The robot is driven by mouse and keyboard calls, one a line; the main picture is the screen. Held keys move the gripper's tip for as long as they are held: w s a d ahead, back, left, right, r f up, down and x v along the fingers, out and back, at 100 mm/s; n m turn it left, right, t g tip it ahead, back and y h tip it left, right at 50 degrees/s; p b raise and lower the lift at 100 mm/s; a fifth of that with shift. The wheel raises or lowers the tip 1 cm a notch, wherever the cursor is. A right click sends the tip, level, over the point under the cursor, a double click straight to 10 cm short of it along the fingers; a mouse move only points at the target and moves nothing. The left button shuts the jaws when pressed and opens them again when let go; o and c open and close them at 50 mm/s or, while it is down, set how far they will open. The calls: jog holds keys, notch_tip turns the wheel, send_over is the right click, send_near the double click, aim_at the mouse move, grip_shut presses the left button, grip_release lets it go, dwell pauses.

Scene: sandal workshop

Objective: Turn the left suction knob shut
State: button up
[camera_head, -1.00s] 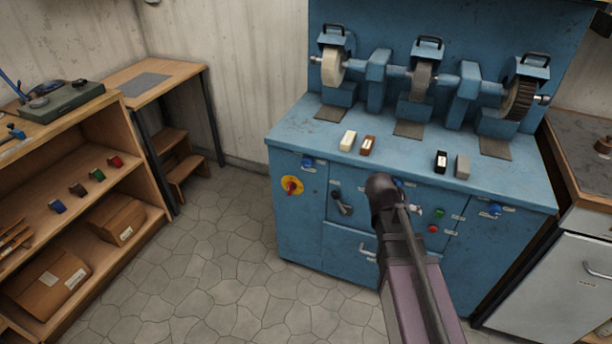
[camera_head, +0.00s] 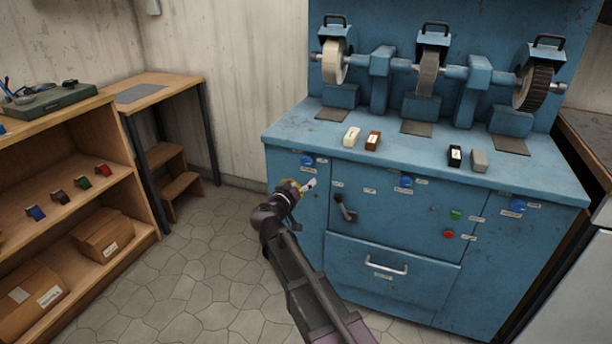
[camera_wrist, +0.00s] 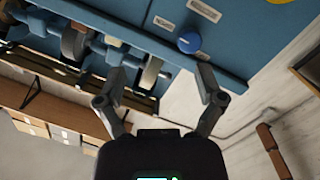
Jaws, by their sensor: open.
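The left suction knob (camera_head: 307,160) is a small blue round knob at the upper left of the blue machine's front, with labels beside it. It also shows in the wrist view (camera_wrist: 189,42), beyond the fingertips and nearer the right finger's side. My gripper (camera_head: 304,187) is just below the knob in the head view, in front of the machine's left panel. In the wrist view my gripper (camera_wrist: 161,72) has its two fingers spread wide, with nothing between them. The fingers look apart from the knob. The knob's exact turn angle is too small to tell.
The blue machine (camera_head: 390,240) carries several wheels above its worktop. Other blue knobs sit at the middle (camera_head: 405,181) and right (camera_head: 517,205), and a black lever (camera_head: 345,208) is close right of my gripper. My arm mostly hides the yellow switch. Floor to the left is clear.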

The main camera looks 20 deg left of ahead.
aim_at(305, 163)
jog(key=shift+n+t+y, duration=0.4)
jog(key=shift+t+y, duration=0.1)
jog(key=shift+y, duration=0.2)
jog(key=a, duration=0.2)
jog(key=s+a+b, duration=0.1)
jog(key=a, duration=0.1)
jog(key=shift+s+a+f, duration=0.1)
jog(key=shift+a+f, duration=0.1)
jog(key=shift+a, duration=0.15)
jog(key=w, duration=0.4)
jog(key=w+d, duration=0.1)
jog(key=w, duration=0.8)
jog(key=shift+w+d, duration=0.4)
jog(key=c, duration=1.1)
